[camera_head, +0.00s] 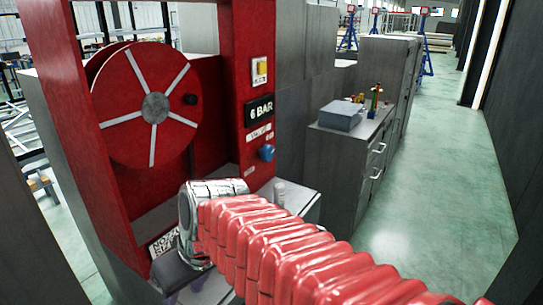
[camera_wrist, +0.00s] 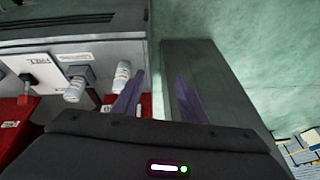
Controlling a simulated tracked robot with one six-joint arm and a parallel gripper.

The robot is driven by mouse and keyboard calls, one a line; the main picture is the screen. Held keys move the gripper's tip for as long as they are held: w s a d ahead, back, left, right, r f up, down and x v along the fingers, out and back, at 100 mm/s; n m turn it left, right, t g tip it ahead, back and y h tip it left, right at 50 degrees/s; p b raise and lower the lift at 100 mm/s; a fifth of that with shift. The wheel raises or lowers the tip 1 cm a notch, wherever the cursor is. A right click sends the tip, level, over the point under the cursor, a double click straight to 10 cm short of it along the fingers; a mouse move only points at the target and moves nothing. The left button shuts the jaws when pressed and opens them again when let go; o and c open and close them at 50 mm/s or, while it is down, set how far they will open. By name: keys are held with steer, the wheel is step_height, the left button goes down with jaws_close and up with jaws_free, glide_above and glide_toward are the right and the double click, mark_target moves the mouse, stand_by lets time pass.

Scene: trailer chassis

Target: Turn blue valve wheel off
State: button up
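The blue valve wheel (camera_head: 266,152) is a small blue knob on the red panel's right post, below the "6 BAR" display (camera_head: 259,110). My gripper (camera_head: 186,290) is at the lower left of the head view, well below and left of the blue wheel and apart from it. In the wrist view, the two purple fingers of my gripper (camera_wrist: 160,80) stand apart with nothing between them. The blue wheel does not show in the wrist view.
A red hose reel (camera_head: 150,106) with white spokes stands left of the post. A grey cabinet (camera_head: 345,165) with a grey box (camera_head: 341,116) stands to the right. Open green floor (camera_head: 440,210) lies beyond it.

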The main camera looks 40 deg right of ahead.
steer(key=o, duration=0.7)
steer(key=w+d+y, duration=0.1)
steer(key=w+d, duration=0.1)
steer(key=w, duration=0.1)
steer(key=w+d+r+y, duration=0.1)
steer(key=w+d, duration=0.1)
steer(key=w, duration=0.2)
steer(key=w+d+n+y, duration=0.1)
steer(key=w+d, duration=0.1)
steer(key=w, duration=0.1)
steer(key=shift+w+d+r+t+y, duration=0.2)
steer(key=shift+w+d+t+y, duration=0.1)
steer(key=w+d+n+t+y, duration=0.1)
steer(key=w+d+t, duration=0.1)
steer(key=w+d, duration=0.35)
steer(key=w+d+t+y, duration=0.1)
steer(key=w+d, duration=0.1)
steer(key=d, duration=0.6)
steer(key=n+t+h, duration=0.1)
steer(key=t+h, duration=0.2)
steer(key=t, duration=0.7)
glide_toward(270, 154)
steer(key=v, duration=0.4)
steer(key=shift+s+d+r, duration=0.1)
steer(key=shift+s+r, duration=0.05)
steer(key=shift+r, duration=0.05)
steer(key=x, duration=1.3)
steer(key=shift+w+f, duration=0.3)
steer(key=shift+w, duration=0.15)
steer(key=c, duration=1)
